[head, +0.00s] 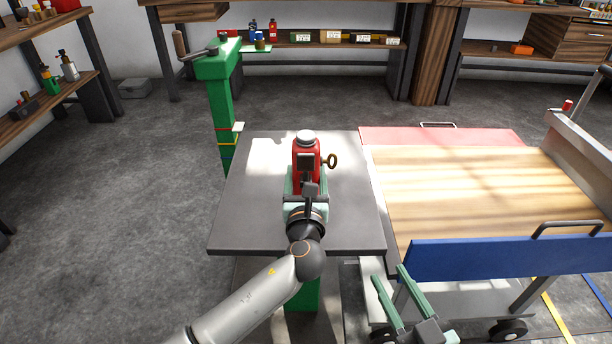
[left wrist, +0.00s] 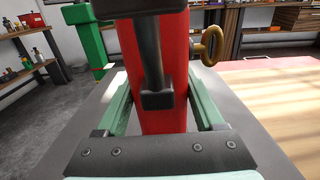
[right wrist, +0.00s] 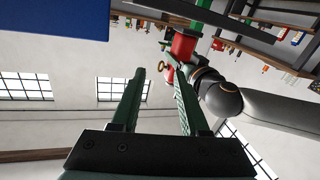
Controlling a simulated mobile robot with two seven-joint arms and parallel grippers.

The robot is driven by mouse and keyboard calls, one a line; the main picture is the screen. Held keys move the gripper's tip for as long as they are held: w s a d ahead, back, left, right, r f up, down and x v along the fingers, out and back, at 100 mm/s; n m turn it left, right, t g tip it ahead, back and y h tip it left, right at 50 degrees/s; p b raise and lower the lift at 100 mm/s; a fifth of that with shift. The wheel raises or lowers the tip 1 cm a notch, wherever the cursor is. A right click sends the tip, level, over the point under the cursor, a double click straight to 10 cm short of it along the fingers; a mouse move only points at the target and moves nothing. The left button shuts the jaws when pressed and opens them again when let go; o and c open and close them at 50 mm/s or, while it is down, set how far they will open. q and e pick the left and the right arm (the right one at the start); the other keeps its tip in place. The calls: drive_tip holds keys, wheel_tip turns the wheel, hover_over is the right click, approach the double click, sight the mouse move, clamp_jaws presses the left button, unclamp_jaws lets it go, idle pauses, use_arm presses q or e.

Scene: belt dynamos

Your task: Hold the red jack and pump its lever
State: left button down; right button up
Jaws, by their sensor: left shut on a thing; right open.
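The red jack (head: 301,148) stands upright on a dark grey table (head: 245,225), with a grey cap on top and a brass ring-ended piece (head: 330,161) on its right side. My left gripper (head: 306,180) is shut around the jack's body, one green finger on each side. In the left wrist view the red body (left wrist: 178,70) fills the space between the fingers, and a black bar (left wrist: 152,50) runs down its near face. My right gripper (head: 388,284) is open and empty, low in front of the table's right side. In the right wrist view the jack (right wrist: 183,45) shows beyond its fingers.
A cart with a wooden top (head: 480,195) and a blue front panel (head: 490,258) stands close to the table's right. A green post (head: 220,115) with a handle stands behind left. Shelves line the walls. The table beside the jack is clear.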

use_arm(q)
drive_tip(key=shift+w+d+b, duration=0.1)
drive_tip(key=shift+w+b, duration=0.3)
drive_tip(key=shift+w, duration=0.1)
drive_tip(key=shift+w+f, duration=0.2)
drive_tip(key=shift+w, duration=0.05)
use_arm(e)
wheel_tip(320, 180, up, 8)
drive_tip(key=n+t+y, duration=0.2)
drive_tip(key=shift+s+a+t, duration=0.25)
drive_tip(key=shift+s+t, duration=0.1)
drive_tip(key=shift+t, duration=0.05)
use_arm(q)
drive_tip(key=shift+f, duration=0.45)
use_arm(e)
drive_tip(key=shift+f, duration=0.3)
drive_tip(key=shift+f, duration=0.15)
use_arm(q)
drive_tip(key=shift+f+b, duration=0.15)
drive_tip(key=shift+b, duration=0.2)
drive_tip(key=shift+f, duration=0.1)
use_arm(e)
drive_tip(key=shift+r, duration=0.3)
